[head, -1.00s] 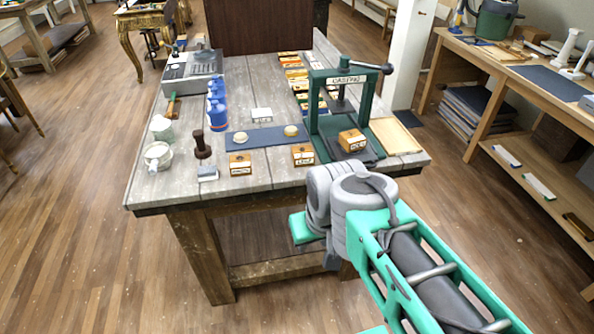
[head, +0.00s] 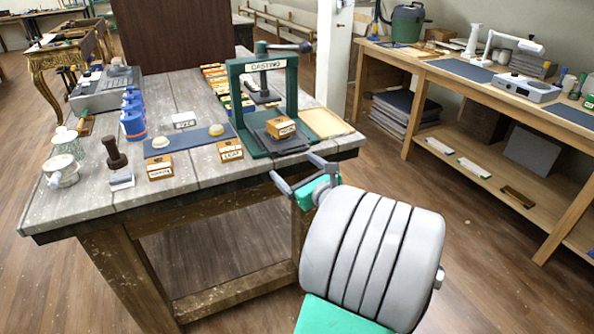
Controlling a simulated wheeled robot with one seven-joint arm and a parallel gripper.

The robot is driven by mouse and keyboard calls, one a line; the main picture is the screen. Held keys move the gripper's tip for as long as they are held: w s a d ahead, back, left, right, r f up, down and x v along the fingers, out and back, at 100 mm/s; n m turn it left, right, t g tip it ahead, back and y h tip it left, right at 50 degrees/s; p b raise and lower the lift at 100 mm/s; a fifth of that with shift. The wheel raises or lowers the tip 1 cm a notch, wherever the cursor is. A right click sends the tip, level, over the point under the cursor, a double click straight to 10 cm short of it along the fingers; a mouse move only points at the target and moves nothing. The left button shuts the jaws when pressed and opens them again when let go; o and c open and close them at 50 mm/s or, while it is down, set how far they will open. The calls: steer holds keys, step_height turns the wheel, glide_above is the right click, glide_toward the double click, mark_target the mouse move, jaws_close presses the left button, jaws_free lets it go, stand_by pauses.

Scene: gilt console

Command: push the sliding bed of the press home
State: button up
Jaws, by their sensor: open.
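The press (head: 238,97) is a green upright frame with a name plate, a dark screw and a lever on top. It stands at the front right of the wooden workbench. Its sliding bed (head: 285,146) is a dark plate that sticks out of the frame toward the bench's front edge. A labelled wooden block (head: 281,126) sits on the bed. My gripper (head: 293,167) is open and empty, just in front of the bench edge below the bed. Its fingers point toward the press and appear apart from the bed.
Two labelled wooden blocks (head: 159,168) (head: 230,150) stand left of the press, by a blue mat (head: 187,138) with two pale round pieces. A tan board (head: 325,122) lies right of the press. The bench's front edge (head: 180,197) lies close to my gripper.

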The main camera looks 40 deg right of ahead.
mark_target(297, 151)
steer(key=w+d+m, duration=0.1)
steer(key=w+d+m+h, duration=0.1)
steer(key=w+d, duration=0.1)
steer(key=w+d+m, duration=0.1)
steer(key=w+d, duration=0.1)
steer(key=shift+w+d+r+t, duration=0.2)
steer(key=shift+r+t, duration=0.1)
steer(key=shift+t, duration=0.1)
steer(key=shift+c, duration=0.3)
